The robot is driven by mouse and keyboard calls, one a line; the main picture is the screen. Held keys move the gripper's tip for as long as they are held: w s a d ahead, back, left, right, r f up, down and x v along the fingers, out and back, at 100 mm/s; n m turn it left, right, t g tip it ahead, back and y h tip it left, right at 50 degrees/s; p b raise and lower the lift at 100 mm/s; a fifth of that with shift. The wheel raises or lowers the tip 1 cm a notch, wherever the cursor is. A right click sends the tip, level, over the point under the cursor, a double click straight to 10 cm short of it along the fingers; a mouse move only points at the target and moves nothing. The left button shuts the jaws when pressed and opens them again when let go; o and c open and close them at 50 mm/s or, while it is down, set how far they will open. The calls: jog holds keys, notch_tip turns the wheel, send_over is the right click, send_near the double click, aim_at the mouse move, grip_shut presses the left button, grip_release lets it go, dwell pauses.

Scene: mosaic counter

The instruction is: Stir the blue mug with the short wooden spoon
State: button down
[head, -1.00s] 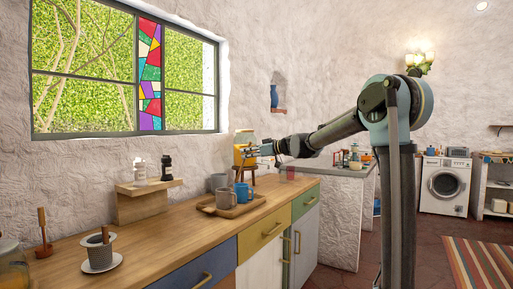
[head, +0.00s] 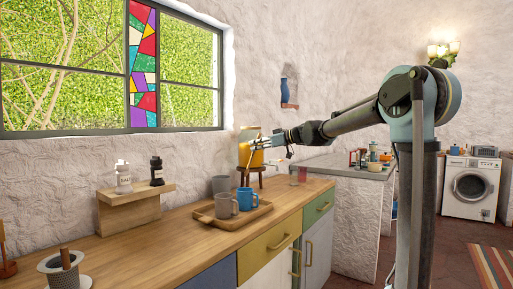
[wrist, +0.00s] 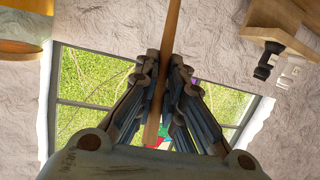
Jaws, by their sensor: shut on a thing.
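The blue mug (head: 243,198) stands upright at the right end of the wooden tray (head: 262,212) on the counter. My gripper (head: 258,144) is in the air above and slightly beyond the mug, in front of the yellow jar. In the wrist view my gripper (wrist: 162,85) is shut on the short wooden spoon (wrist: 153,118), whose shaft runs up past the fingers and out of the frame. The spoon's bowl end is not visible, and the spoon is hard to make out in the head view.
A yellow jar (head: 244,156) on a wooden stand (head: 251,176) is close behind my gripper. A reddish glass (head: 299,176) is at the counter's far end. A small shelf (head: 140,190) holds two shakers. The counter's front left is mostly clear.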

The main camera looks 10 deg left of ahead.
jog(key=shift+s+a+f, duration=0.1)
jog(key=shift+a+f, duration=0.1)
jog(key=shift+f, duration=3.2)
jog(key=shift+a+f, duration=0.2)
jog(key=shift+f, duration=3.15)
jog(key=shift+a, duration=0.1)
